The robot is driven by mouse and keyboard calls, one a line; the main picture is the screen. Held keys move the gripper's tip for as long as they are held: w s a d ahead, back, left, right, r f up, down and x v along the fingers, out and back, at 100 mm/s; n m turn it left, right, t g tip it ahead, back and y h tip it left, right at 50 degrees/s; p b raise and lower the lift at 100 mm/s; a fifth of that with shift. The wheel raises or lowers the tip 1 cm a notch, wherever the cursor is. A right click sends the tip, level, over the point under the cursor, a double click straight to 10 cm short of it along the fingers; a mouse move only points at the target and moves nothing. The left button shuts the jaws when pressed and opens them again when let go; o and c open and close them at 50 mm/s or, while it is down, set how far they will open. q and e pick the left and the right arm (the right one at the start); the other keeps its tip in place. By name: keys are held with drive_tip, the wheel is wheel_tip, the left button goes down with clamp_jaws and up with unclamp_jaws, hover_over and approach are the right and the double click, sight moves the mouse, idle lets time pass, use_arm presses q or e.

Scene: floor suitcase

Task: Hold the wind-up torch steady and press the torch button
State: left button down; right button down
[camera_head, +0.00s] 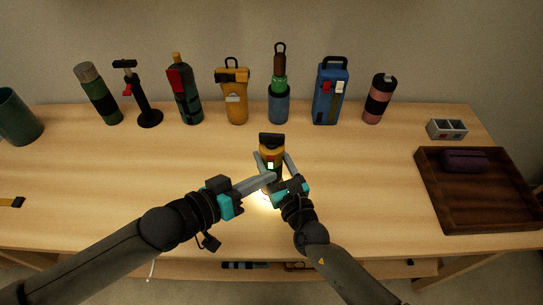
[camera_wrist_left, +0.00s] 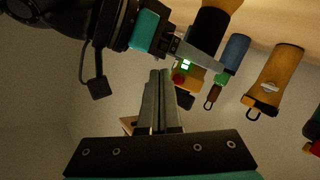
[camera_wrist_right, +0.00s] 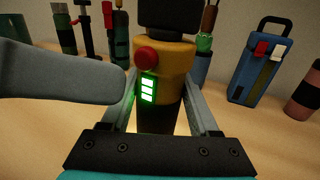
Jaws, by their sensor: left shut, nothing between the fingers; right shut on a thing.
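The wind-up torch (camera_head: 271,152) stands upright near the table's middle, yellow-orange with a black cap and dark lower body. My right gripper (camera_head: 273,162) is shut around its body, one finger on each side. In the right wrist view the red torch button (camera_wrist_right: 146,57) shows on the yellow part, above a lit green bar display (camera_wrist_right: 148,90). My left gripper (camera_head: 270,178) is shut and empty, its tips close beside the torch. In the right wrist view its finger ends left of the display, below the button; I cannot tell whether it touches the torch.
A bright glow (camera_head: 262,201) lies on the table below the torch. Several bottles, lanterns and a pump stand along the back, including a blue lantern (camera_head: 330,92). A dark wooden tray (camera_head: 480,222) with a purple case is at right. Table left of centre is clear.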

use_arm(q)
drive_tip(key=s, duration=0.4)
drive_tip(key=shift+s+a, duration=0.3)
drive_tip(key=shift+s, duration=0.05)
use_arm(e)
drive_tip(key=shift+c, duration=0.3)
unclamp_jaws()
drive_tip(key=v, duration=1.2)
